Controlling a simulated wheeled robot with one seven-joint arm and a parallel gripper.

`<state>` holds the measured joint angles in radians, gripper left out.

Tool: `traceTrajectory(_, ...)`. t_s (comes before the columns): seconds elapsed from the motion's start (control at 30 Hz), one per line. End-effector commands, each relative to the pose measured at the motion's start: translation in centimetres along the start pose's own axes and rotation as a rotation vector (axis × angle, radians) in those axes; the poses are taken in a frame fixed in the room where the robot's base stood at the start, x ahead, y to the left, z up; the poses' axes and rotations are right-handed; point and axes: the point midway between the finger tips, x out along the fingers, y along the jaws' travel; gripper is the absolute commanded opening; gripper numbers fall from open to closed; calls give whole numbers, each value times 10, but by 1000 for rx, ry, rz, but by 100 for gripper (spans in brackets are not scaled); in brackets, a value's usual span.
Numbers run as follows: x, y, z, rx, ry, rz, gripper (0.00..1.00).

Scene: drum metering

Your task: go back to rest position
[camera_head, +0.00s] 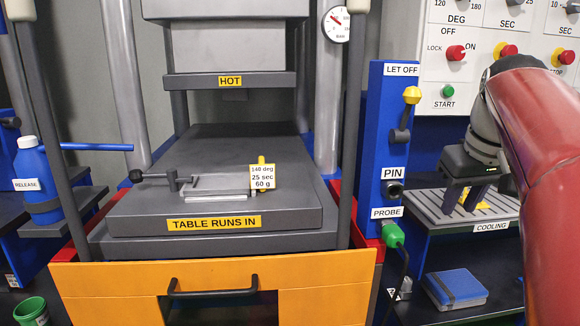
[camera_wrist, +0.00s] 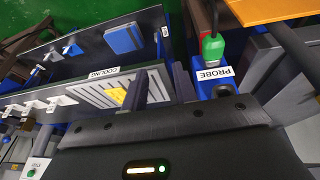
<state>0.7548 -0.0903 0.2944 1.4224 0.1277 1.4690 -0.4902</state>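My gripper (camera_head: 463,203) hangs at the right, over the grey slatted cooling rack (camera_head: 440,213). Its two dark fingers stand apart with nothing seen between them; they also show in the wrist view (camera_wrist: 162,82). A small yellow piece (camera_head: 481,206) is at the rack, partly hidden behind the fingers. In the wrist view the yellow piece (camera_wrist: 118,96) lies on the slats beside one finger, apart from the grip. My red arm covers the right edge of the head view.
A blue post (camera_head: 377,150) with a yellow-knobbed lever and green probe plug (camera_head: 393,235) stands left of the gripper. The press table (camera_head: 130,215) holds a grey mould and tag. A blue box (camera_head: 455,288) lies below the rack. The control panel (camera_head: 440,85) is behind.

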Motion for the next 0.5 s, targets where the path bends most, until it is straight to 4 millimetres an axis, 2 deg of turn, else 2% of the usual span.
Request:
traceTrajectory(0.03,5,-22,9,-7,1,9,28)
traceTrajectory(0.13,20,-62,34,2,15,29,28)
traceTrajectory(0.2,34,-87,60,11,35,38,28)
traceTrajectory(0.3,57,-117,101,25,67,34,28)
traceTrajectory(0.5,104,-153,174,45,125,-13,28)
